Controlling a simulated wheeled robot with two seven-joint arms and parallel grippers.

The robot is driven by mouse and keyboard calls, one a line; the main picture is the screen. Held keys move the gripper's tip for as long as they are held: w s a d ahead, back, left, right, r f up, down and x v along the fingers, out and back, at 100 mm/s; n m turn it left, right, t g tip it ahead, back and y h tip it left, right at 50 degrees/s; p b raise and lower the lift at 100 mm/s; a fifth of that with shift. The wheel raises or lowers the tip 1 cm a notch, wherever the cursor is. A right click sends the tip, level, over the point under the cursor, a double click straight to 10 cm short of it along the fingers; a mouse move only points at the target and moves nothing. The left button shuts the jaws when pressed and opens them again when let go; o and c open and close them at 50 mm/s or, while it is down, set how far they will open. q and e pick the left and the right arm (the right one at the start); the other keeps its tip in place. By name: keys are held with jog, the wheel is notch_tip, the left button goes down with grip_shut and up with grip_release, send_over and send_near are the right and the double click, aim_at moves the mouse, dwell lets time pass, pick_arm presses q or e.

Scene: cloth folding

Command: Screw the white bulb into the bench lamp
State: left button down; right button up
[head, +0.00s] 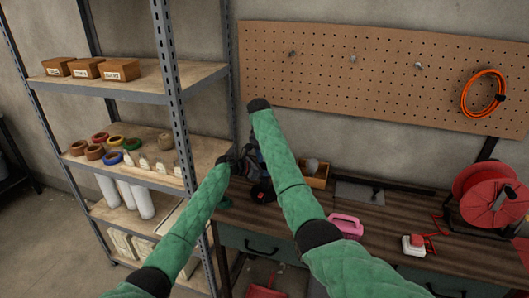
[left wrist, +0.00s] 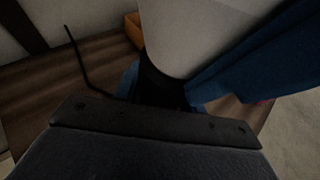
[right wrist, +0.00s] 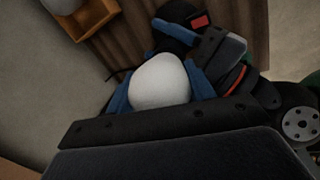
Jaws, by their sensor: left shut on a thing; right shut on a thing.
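The white bulb (right wrist: 160,78) sits between the blue fingers of my right gripper (right wrist: 162,94), which is shut on it. In the head view my right forearm hides this hand. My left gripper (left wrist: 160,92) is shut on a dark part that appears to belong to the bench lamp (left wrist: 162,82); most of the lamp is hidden. A large pale rounded surface fills the top of the left wrist view, too close to identify surely. The two hands are close together above the bench. Whether bulb and socket touch cannot be told.
On the bench (head: 385,215) are an orange box (head: 318,180) holding a greyish round object (head: 311,164), a pink object (head: 345,226), a white-and-red switch box (head: 413,245) and a red cable reel (head: 490,195). A loaded shelf (head: 130,80) stands left.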

jog(key=shift+w+m, duration=0.1)
jog(key=shift+m, duration=0.3)
jog(key=shift+d, duration=0.1)
jog(key=o, duration=1.1)
jog(key=shift+c, duration=0.2)
jog(key=shift+r, duration=2.25)
jog(key=shift+o, duration=0.4)
jog(key=shift+r, duration=0.1)
